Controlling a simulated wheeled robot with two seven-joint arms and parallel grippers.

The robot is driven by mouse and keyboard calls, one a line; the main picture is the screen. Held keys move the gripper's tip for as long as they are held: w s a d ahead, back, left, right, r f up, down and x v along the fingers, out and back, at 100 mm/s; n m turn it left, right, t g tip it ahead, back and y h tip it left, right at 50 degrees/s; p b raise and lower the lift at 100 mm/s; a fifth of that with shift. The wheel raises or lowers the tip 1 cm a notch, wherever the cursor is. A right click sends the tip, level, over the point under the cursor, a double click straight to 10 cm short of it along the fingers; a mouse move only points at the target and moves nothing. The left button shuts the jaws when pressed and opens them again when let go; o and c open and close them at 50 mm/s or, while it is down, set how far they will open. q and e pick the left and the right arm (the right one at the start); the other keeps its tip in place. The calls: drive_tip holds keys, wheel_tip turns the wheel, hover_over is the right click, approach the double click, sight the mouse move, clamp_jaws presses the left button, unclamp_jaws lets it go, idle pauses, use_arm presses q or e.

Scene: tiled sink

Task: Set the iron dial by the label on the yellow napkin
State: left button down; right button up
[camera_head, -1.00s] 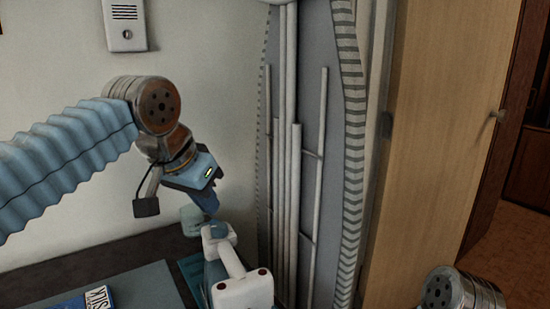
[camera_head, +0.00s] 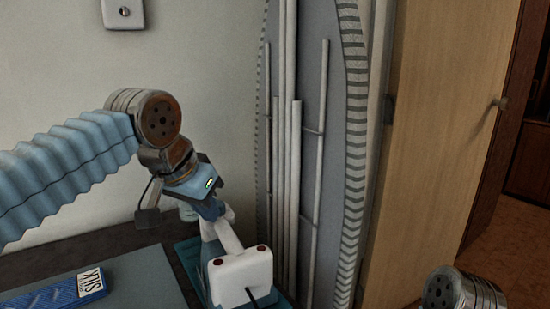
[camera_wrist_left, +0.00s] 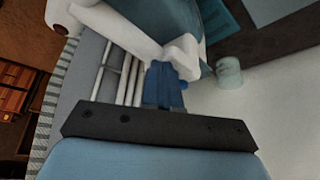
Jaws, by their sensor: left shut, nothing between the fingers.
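The iron (camera_head: 242,275), with a white handle and blue body, stands on a teal surface at the lower middle of the head view. In the left wrist view its white handle (camera_wrist_left: 130,32) crosses the top. My left gripper (camera_head: 211,210) is shut and empty, with its blue fingers (camera_wrist_left: 163,88) close against the white far end of the handle. I cannot tell whether they touch it. The dial cannot be made out. No yellow napkin or label on one is in view. My right gripper is not in view; only part of my right arm shows at lower right.
A blue packet with a white label (camera_head: 92,281) lies on a grey-blue mat (camera_head: 150,275) at lower left. A small translucent cup (camera_wrist_left: 229,73) stands beside the iron. An ironing board (camera_head: 340,150) stands upright behind it, with a wooden door (camera_head: 440,130) to the right.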

use_arm(q)
drive_tip(key=shift+w, duration=0.15)
drive_tip(key=shift+a+r, duration=0.1)
idle(0.3)
drive_tip(key=shift+w+a+p, duration=0.2)
drive_tip(key=shift+a+p, duration=0.25)
drive_tip(key=shift+p, duration=0.05)
drive_tip(key=shift+w+a+p, duration=0.2)
drive_tip(key=shift+a+p, duration=0.25)
drive_tip(key=shift+p, duration=0.05)
drive_tip(key=shift+w+a, duration=0.15)
drive_tip(key=shift+a, duration=0.1)
drive_tip(key=shift+s+a+r+p, duration=0.15)
drive_tip(key=shift+r+p, duration=0.65)
drive_tip(key=shift+r, duration=0.7)
drive_tip(key=shift+s+a+r+p, duration=0.1)
drive_tip(key=shift+r+p, duration=0.7)
drive_tip(key=shift+r, duration=0.65)
